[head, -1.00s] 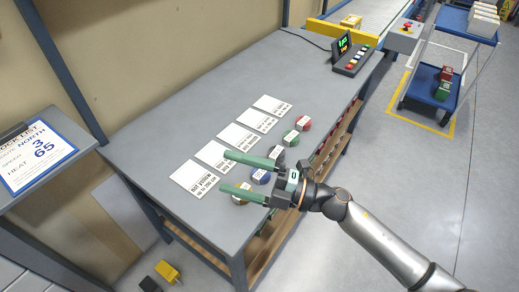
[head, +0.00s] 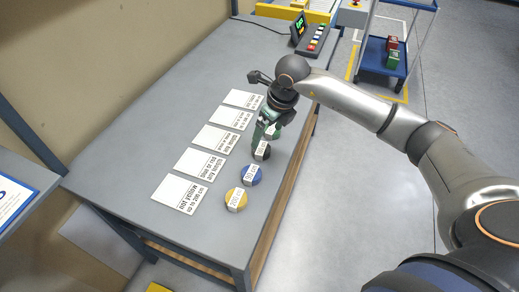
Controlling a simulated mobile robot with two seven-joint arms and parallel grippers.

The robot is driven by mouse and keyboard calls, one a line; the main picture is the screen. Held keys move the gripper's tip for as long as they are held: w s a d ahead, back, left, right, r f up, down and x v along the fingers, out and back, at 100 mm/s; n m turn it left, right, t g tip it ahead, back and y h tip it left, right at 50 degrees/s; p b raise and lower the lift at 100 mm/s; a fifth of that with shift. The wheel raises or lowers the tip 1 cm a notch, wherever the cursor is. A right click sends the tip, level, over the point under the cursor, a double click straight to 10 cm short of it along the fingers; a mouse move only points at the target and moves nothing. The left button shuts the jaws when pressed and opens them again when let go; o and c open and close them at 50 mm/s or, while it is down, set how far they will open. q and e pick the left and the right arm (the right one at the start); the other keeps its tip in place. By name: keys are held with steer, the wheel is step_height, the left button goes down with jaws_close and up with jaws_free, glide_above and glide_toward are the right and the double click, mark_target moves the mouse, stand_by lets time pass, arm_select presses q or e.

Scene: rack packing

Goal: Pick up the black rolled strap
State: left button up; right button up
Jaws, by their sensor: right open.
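The black rolled strap (head: 262,151) lies on the grey table (head: 190,107) with a white label on it. It is in the row of rolled straps along the table's right edge, between the blue strap and the green strap. My right gripper (head: 261,136) points down, open, right at the black strap's far side. My left gripper does not show.
A green strap (head: 275,132) is partly hidden behind my gripper. Several white cards (head: 199,163) lie left of the row. A button panel (head: 317,40) stands at the far end.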

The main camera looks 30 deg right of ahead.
mark_target(261, 148)
steer(key=x, duration=0.8)
steer(key=shift+w+d+f+p, duration=0.1)
steer(key=shift+w+p, duration=0.2)
steer(key=c, duration=1.4)
